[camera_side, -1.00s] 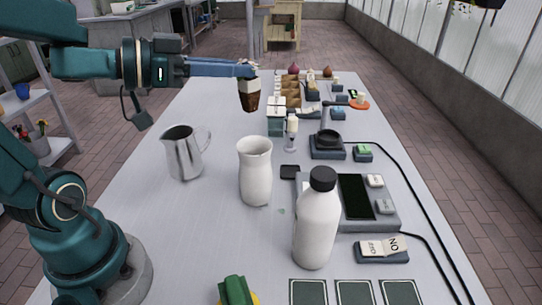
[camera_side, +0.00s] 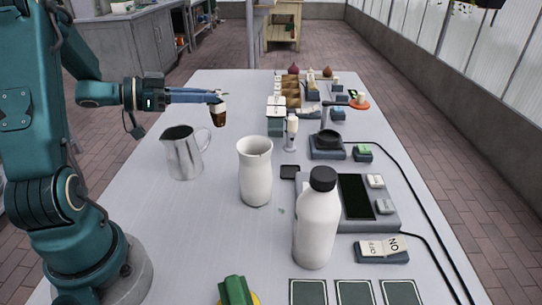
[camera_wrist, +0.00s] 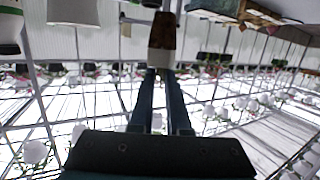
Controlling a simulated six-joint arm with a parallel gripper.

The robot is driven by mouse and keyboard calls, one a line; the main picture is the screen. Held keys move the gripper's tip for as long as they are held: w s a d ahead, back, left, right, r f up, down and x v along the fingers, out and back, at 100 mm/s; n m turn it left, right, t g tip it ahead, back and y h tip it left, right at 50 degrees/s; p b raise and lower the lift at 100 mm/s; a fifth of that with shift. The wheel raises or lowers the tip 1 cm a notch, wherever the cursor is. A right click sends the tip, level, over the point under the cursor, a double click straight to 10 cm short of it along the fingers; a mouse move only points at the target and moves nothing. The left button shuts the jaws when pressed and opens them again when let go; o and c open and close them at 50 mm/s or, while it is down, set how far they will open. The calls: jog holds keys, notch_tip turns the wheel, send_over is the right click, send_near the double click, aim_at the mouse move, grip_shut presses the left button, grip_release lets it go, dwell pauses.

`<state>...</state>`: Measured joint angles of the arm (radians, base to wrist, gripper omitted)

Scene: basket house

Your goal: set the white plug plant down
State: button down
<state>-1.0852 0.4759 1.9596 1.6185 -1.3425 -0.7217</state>
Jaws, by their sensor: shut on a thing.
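The white plug plant (camera_side: 219,116) hangs from my gripper (camera_side: 218,101), its pale top at the fingertips and its dark brown plug below. It looks upright and appears clear of the table (camera_side: 215,150), in line with the area behind the metal pitcher. In the wrist view my gripper (camera_wrist: 162,74) is shut on the plant (camera_wrist: 161,32), with the pale part near the fingertips and the brown part beyond. The flower itself cannot be made out.
A metal pitcher (camera_side: 184,155) stands nearest the plant. A white vase (camera_side: 255,175) and a white bottle (camera_side: 316,225) stand nearer the camera. A green carton (camera_side: 275,122) and brown tray (camera_side: 291,92) are to the right. The tabletop between pitcher and carton is clear.

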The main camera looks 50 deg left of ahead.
jog(key=shift+w+d+f, duration=1.15)
jog(key=shift+d+f, duration=0.25)
jog(key=shift+f, duration=0.55)
jog(key=shift+w+d+f, duration=1.2)
jog(key=shift+d+f, duration=0.2)
jog(key=shift+f, duration=0.5)
jog(key=shift+w+d+f, duration=1.15)
jog(key=shift+d+f, duration=0.25)
jog(key=shift+f, duration=0.55)
jog(key=shift+f, duration=0.2)
jog(key=c, duration=0.9)
grip_release()
jog(key=shift+r, duration=0.1)
